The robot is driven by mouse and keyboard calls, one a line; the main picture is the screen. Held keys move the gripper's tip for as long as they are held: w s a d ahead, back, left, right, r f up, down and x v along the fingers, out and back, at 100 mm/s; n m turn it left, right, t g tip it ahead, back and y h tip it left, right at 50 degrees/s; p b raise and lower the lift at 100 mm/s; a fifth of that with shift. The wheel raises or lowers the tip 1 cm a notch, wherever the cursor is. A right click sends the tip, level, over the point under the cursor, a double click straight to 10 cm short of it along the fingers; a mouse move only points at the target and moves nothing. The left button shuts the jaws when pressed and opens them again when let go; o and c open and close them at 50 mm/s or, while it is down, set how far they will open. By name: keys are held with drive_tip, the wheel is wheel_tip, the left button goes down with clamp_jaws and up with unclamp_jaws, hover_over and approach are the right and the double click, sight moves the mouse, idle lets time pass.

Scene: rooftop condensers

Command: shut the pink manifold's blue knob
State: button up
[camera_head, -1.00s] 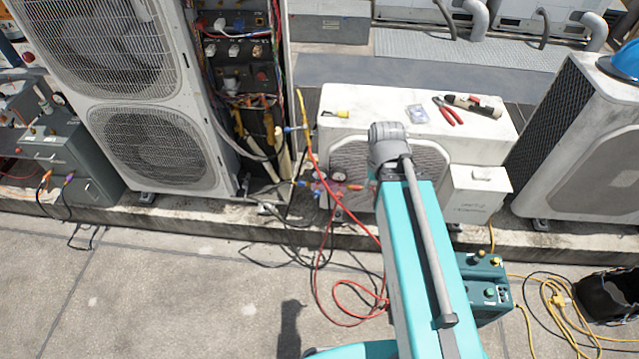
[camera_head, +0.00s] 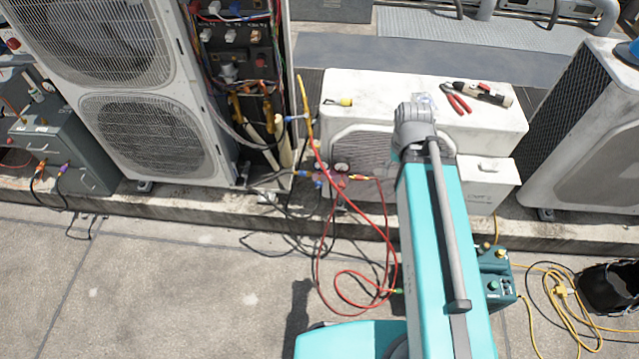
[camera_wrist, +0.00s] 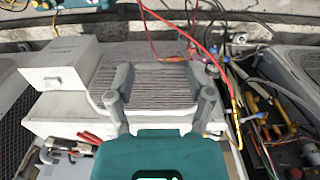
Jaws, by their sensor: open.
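The pink manifold (camera_head: 329,179) hangs in front of the low white condenser's left side, among red and dark hoses. A small blue knob (camera_head: 303,172) shows at its left end, and an orange-yellow fitting at its right end. In the wrist view the manifold is partly hidden behind my right finger; a small pink and blue patch (camera_wrist: 212,70) shows just beside that finger. My gripper (camera_wrist: 160,72) is open and empty, its fingers spread in front of the condenser's grille. My arm hides the gripper in the head view.
The low white condenser (camera_head: 480,108) carries red pliers (camera_head: 459,103) and a black-white tool on top. A tall open unit (camera_head: 150,135) with wiring stands left. Red hose (camera_head: 350,285) loops on the floor. A teal box (camera_head: 495,285) stands at right.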

drive_tip(key=f+b, duration=0.1)
drive_tip(key=n+t+h+b, duration=0.7)
drive_tip(key=t+h+b, duration=0.45)
drive_tip(key=b, duration=4.65)
approach(319, 182)
drive_tip(key=shift+s+a+f+h, duration=0.35)
drive_tip(key=shift+s+a+f, duration=0.45)
drive_tip(key=shift+a, duration=0.2)
drive_tip(key=shift+w+d, duration=0.15)
drive_tip(key=b+x, duration=0.1)
drive_tip(key=x, duration=1.2)
drive_tip(key=shift+w+d+f+b, duration=0.15)
drive_tip(key=shift+d+b, duration=0.05)
drive_tip(key=shift+b, duration=0.15)
